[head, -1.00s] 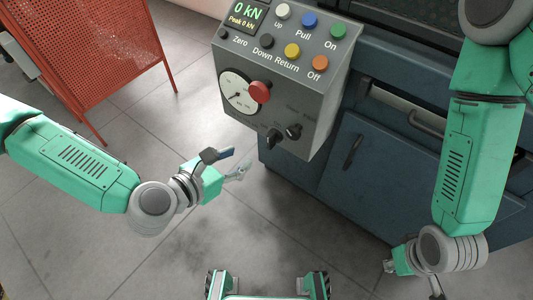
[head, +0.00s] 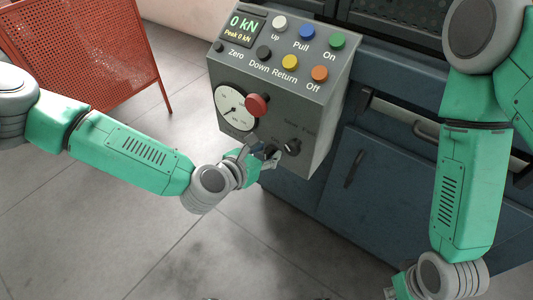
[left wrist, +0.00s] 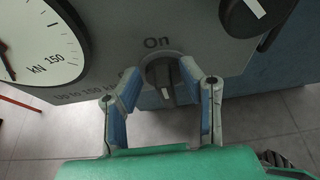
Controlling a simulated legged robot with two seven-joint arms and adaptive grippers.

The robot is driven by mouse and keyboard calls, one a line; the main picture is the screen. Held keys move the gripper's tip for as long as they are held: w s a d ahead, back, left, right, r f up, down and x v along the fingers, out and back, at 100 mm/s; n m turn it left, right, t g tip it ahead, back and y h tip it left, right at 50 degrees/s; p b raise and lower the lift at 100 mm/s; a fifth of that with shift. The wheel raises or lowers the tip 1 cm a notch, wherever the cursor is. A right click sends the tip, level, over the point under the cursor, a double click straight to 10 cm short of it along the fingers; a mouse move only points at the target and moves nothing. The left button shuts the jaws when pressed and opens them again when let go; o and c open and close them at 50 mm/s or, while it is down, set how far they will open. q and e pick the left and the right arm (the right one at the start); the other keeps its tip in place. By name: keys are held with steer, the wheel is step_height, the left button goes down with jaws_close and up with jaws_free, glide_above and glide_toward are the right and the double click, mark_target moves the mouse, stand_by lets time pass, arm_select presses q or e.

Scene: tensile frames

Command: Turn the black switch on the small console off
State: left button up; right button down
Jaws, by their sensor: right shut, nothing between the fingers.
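The small grey console (head: 312,105) stands in the middle of the head view. Its black switch (left wrist: 160,76) shows in the left wrist view, under the "On" label, with its bar roughly upright. A label to its left is mostly hidden by a finger. My left gripper (left wrist: 158,82) is open, its two blue-padded fingers on either side of the switch; I cannot tell whether they touch it. In the head view the left gripper (head: 262,155) largely covers the switch. My right gripper (head: 396,290) is shut, low at the bottom edge and partly cut off.
A second black knob (head: 292,146) sits just right of the switch. A dial gauge (head: 232,106) and red button (head: 257,105) are above it. Coloured buttons line the top. A blue cabinet (head: 385,175) stands behind, and a red perforated panel (head: 85,50) at left.

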arm_select(q)
steer(key=shift+d, duration=0.2)
jaws_close()
steer(key=shift+a, duration=0.1)
